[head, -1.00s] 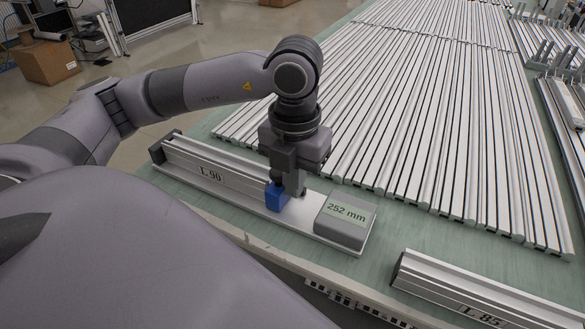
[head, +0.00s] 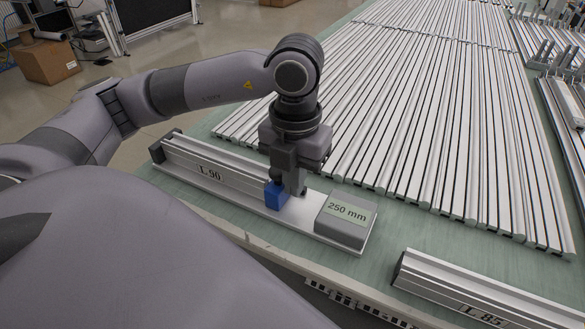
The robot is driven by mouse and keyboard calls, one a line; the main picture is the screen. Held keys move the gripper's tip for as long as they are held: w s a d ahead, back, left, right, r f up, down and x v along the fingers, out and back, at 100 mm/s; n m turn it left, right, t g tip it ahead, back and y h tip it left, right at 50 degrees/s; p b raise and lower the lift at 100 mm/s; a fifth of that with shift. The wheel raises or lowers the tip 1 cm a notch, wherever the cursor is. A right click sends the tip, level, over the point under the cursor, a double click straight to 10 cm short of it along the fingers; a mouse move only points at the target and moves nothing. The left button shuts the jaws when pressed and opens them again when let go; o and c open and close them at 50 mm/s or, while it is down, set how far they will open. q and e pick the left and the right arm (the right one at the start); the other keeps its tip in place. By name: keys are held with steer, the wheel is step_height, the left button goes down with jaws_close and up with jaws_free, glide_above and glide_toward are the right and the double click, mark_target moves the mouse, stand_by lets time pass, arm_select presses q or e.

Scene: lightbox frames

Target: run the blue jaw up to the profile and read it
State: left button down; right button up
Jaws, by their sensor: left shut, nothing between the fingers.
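The blue jaw (head: 276,196) stands on the flat base rail of the measuring gauge (head: 290,223), at the right end of the profile marked L 90 (head: 215,166). From this angle I cannot tell whether jaw and profile touch. A dark end stop (head: 165,146) stands at the profile's left end. The grey readout box (head: 345,219) at the gauge's right end shows 250 mm. My left gripper (head: 289,187) points down at the blue jaw, shut with nothing between its fingers; its tips are partly hidden behind the jaw. My right gripper is not in view.
Many long aluminium profiles (head: 400,110) lie side by side behind the gauge on the green table (head: 395,222). Another profile marked L 85 (head: 480,292) lies at the front right. A narrow strip of bare table lies right of the readout box.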

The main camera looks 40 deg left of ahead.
arm_select(q)
steer(key=shift+d, duration=0.3)
steer(key=shift+w+r, duration=0.1)
steer(key=shift+r, duration=0.05)
step_height(320, 180, up, 7)
steer(key=p, duration=0.4)
steer(key=shift+p, duration=0.4)
steer(key=shift+d+f, duration=0.1)
steer(key=shift+f, duration=0.1)
